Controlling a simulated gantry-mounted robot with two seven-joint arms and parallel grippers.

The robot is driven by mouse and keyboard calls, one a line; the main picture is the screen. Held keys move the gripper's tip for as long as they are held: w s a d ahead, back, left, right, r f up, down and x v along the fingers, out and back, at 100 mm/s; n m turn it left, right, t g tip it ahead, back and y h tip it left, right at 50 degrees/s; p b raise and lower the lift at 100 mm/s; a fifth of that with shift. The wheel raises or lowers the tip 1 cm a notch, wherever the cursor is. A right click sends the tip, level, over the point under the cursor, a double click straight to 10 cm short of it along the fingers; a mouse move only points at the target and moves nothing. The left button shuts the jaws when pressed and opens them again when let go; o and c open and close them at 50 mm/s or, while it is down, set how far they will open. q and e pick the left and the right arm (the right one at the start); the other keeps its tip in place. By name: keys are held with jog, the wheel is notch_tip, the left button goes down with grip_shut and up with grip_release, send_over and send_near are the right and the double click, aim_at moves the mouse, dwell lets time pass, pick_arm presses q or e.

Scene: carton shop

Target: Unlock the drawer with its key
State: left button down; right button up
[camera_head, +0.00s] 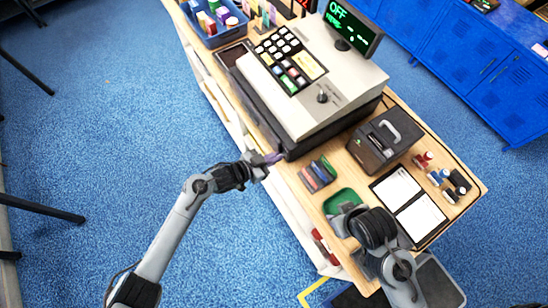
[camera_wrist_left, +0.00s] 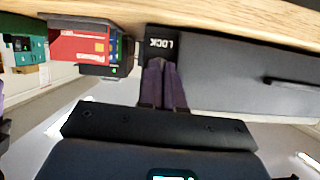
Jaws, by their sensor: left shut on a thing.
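My left gripper (camera_head: 271,159) is at the counter's front edge, below the cash register. In the left wrist view its two purple fingers (camera_wrist_left: 164,84) are close together, shut on the key, which they hide. The fingertips are right at the black lock plate (camera_wrist_left: 161,42) marked LOCK. I cannot tell how far the key sits in the lock. The grey drawer front (camera_wrist_left: 235,85) with a dark handle (camera_wrist_left: 287,81) lies to the right of the plate and looks closed. My right gripper (camera_head: 345,218) is over the counter near a green tray (camera_head: 341,201); its fingers are unclear.
The cash register (camera_head: 300,85) stands on the wooden counter (camera_head: 290,172). A dark box with a handle (camera_head: 384,140), white sheets (camera_head: 420,221) and small spools (camera_head: 437,176) are to its right. In the left wrist view a red box (camera_wrist_left: 82,45) sits left of the lock plate.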

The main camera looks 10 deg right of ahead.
jog(key=shift+a, duration=0.1)
dwell(0.5)
pick_arm(q)
jog(key=c, duration=1.3)
grip_release()
pick_arm(e)
jog(key=shift+s, duration=0.1)
pick_arm(q)
jog(key=shift+a, duration=0.1)
